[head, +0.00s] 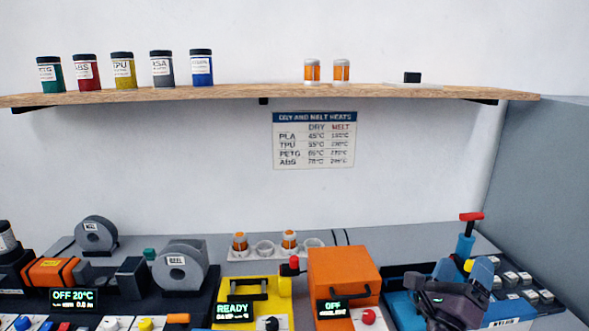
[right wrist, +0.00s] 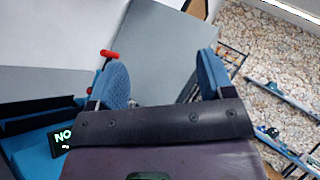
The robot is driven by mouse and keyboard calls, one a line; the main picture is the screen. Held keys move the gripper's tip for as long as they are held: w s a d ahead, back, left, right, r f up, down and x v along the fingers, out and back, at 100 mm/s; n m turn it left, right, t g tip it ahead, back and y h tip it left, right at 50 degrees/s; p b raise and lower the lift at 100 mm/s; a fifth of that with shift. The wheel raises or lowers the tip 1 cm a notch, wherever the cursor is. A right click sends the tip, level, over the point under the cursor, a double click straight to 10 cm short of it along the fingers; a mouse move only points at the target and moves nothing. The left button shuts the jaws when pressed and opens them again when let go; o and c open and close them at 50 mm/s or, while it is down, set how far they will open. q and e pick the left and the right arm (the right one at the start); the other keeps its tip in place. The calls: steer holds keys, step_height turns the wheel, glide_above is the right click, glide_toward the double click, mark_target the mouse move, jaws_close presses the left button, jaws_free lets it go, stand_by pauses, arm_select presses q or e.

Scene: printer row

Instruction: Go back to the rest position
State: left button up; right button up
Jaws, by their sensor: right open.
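My right gripper (head: 464,268) is at the lower right of the head view, in front of a blue machine. Its two blue fingers stand apart with nothing between them. My left gripper is not in view.
A shelf (head: 260,93) holds several labelled jars and two orange bottles (head: 312,70). Below stand an orange box (head: 343,272) reading OFF, a yellow unit (head: 235,288) reading READY, and grey reels (head: 180,265). A red-topped blue lever (head: 467,240) rises behind my right gripper.

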steer(key=s+a+f+n+g+y, duration=0.1)
steer(key=s+a+f+n+y, duration=0.4)
steer(key=n+y, duration=0.75)
steer(key=s+a+f+n+g+y, duration=0.1)
steer(key=s+a+f+n+y, duration=0.4)
steer(key=n, duration=1.2)
steer(key=s+d+f+n+g+h, duration=0.1)
steer(key=s+d+f+n+g, duration=0.25)
steer(key=s+f+g, duration=0.45)
steer(key=s+d+f+n+g+h, duration=0.25)
steer(key=s+d+f+g, duration=0.2)
steer(key=s, duration=0.55)
steer(key=w+f+t+y, duration=0.1)
steer(key=w+f+t, duration=0.5)
steer(key=f, duration=0.3)
steer(key=shift+w+a+f+n, duration=0.15)
steer(key=shift+w+f+n, duration=0.2)
steer(key=shift+w, duration=0.25)
steer(key=shift+o, duration=0.4)
steer(key=shift+w+f+t+y, duration=0.15)
steer(key=shift+f+t, duration=0.25)
steer(key=shift+t, duration=0.1)
steer(key=shift+w+f+t+y, duration=0.1)
steer(key=shift+f+t+y, duration=0.05)
steer(key=shift+f+t, duration=0.25)
steer(key=shift+r, duration=0.1)
steer(key=shift+c, duration=0.3)
